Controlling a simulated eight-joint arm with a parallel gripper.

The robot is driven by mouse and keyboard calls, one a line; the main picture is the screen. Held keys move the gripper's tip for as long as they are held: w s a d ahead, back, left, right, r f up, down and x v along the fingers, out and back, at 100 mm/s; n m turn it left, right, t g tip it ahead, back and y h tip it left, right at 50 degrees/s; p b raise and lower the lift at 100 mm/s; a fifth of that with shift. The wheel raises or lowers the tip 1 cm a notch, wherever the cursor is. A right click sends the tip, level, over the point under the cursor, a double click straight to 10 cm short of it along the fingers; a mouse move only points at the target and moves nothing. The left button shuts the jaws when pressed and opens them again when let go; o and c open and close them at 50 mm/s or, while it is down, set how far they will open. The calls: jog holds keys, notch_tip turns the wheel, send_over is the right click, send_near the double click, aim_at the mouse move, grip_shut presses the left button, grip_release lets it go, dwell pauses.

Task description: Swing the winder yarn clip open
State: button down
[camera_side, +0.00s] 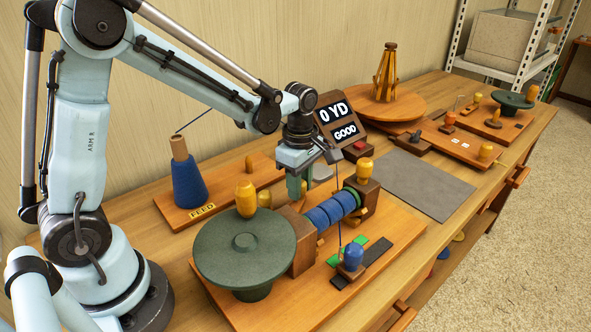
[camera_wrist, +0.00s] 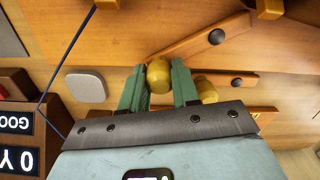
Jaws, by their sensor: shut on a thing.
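My gripper (camera_wrist: 158,88) has its two teal fingers closed on either side of a yellow knob (camera_wrist: 158,76) in the wrist view. A wooden lever (camera_wrist: 195,42) with a black pivot runs close by the held knob. A second wooden lever (camera_wrist: 222,80) with a black pivot lies nearer the gripper, with another yellow knob (camera_wrist: 205,90) beside it. I cannot tell for sure which lever is the yarn clip. In the side view my gripper (camera_side: 297,190) points down behind the winder's blue yarn roll (camera_side: 330,212); the held knob is hidden there.
A green turntable (camera_side: 245,243) stands at the front left of the winder. A blue feed cone (camera_side: 188,185) is behind it. A display (camera_side: 338,117) reads 0 YD and GOOD. A grey mat (camera_side: 412,182) lies clear to the right. Blue yarn (camera_wrist: 72,50) crosses the wrist view's left.

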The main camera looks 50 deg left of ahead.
jog(key=shift+w+d+m, duration=0.25)
jog(key=shift+d+m, duration=0.45)
jog(key=shift+m, duration=0.5)
jog(key=shift+w+d+m, duration=0.25)
jog(key=shift+d+m, duration=0.4)
jog(key=shift+m, duration=0.55)
jog(key=c, duration=0.8)
grip_release()
notch_tip(320, 180, up, 12)
jog(key=shift+r, duration=0.1)
